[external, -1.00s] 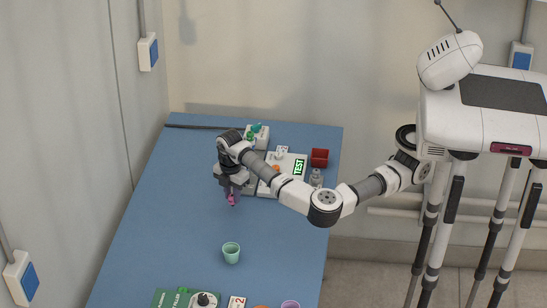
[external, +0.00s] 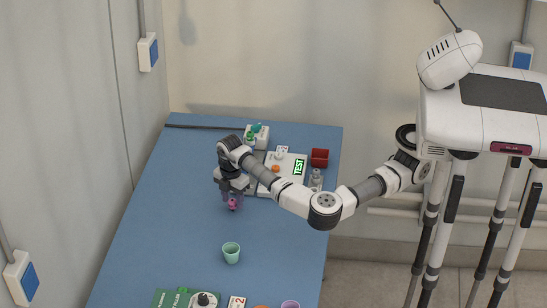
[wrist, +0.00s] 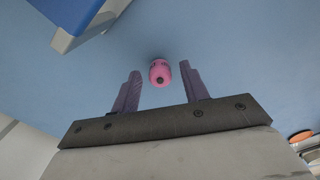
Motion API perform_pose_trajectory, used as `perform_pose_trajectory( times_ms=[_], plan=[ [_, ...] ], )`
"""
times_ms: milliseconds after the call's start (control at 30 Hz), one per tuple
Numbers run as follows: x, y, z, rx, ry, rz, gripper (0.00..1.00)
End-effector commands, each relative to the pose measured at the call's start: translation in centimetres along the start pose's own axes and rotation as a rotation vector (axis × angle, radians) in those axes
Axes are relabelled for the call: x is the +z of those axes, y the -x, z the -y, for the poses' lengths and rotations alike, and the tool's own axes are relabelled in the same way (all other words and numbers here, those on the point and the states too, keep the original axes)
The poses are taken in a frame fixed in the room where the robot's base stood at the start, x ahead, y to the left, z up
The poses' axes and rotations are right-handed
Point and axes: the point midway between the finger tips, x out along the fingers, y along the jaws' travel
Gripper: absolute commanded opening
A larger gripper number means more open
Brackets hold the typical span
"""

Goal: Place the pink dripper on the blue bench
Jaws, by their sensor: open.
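The pink dripper (external: 233,204) is at the middle of the blue bench (external: 180,220), directly below my gripper (external: 232,198). In the wrist view the pink dripper (wrist: 160,73) shows its rounded end with a dark hole, near the tips of the two purple fingers. My gripper (wrist: 161,82) is open, with a finger on each side of the dripper and visible gaps between. The dripper appears to rest on the bench surface. Its underside is hidden.
A mint cup (external: 231,253) stands in front of my gripper. A white station with a TEST panel (external: 299,167) and a red bin (external: 319,158) are behind to the right. The bench's left side is clear.

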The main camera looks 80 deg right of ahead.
Motion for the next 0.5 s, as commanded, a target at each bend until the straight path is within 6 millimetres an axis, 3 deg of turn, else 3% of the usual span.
perform_pose_trajectory(
  times_ms=[167, 500],
  plan=[
    [-0.1, 2.4, -0.1, 0.003, 0.000, -0.004, 0.45],
    [0.0, 9.5, -0.1, 0.002, 0.001, -0.002, 0.45]
  ],
)
